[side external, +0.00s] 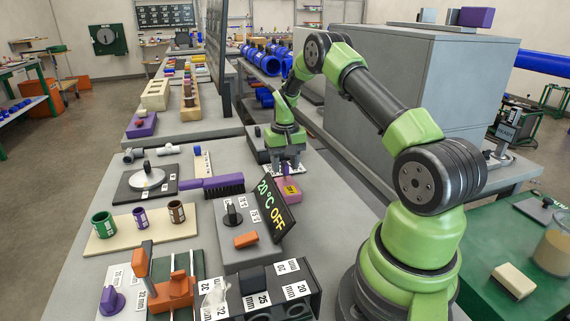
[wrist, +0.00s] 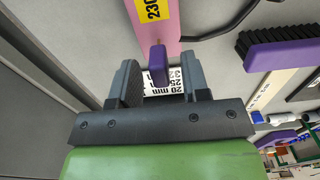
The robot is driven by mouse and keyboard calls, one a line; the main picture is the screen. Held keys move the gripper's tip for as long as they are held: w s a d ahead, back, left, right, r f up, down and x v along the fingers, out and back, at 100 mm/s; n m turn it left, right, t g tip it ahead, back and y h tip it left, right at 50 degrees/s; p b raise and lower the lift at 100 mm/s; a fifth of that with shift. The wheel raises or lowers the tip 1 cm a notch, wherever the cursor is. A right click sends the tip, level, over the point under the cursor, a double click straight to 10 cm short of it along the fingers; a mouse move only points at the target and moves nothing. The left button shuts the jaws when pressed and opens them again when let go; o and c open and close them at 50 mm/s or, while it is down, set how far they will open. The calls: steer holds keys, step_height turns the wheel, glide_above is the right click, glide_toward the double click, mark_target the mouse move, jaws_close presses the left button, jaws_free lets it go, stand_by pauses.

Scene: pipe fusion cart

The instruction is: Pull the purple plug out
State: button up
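The purple plug (wrist: 158,62) stands at the end of a pink block (wrist: 153,22) with a yellow "230" label. In the side external view the pink block (side external: 291,191) lies on the grey bench, and the plug (side external: 285,171) shows as a small purple piece at its far end. My gripper (wrist: 161,72) is open, with its two dark fingers on either side of the plug in the wrist view and a gap on each side. My gripper (side external: 284,164) points down over the plug end. I cannot tell the exact height between fingertips and plug.
A purple-handled brush (side external: 218,186) lies left of the block. A tilted display reading "20 °C OFF" (side external: 270,208) stands in front. A white size-label card (wrist: 177,84) lies below the fingers. A black cable (wrist: 225,28) curves away from the block.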

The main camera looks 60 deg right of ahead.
mark_target(284, 163)
step_height(284, 163, up, 9)
steer(key=shift+f, duration=0.1)
steer(key=shift+r, duration=0.55)
steer(key=s+a+r+n+t, duration=0.2)
steer(key=s+a+r+t, duration=0.1)
steer(key=a+r, duration=1.15)
steer(key=s+a+n+t+y, duration=0.2)
steer(key=s+a+n+t, duration=0.1)
steer(key=s+a, duration=1)
steer(key=shift+s+r+t, duration=0.25)
steer(key=shift+s+t, duration=0.35)
steer(key=shift+s, duration=0.2)
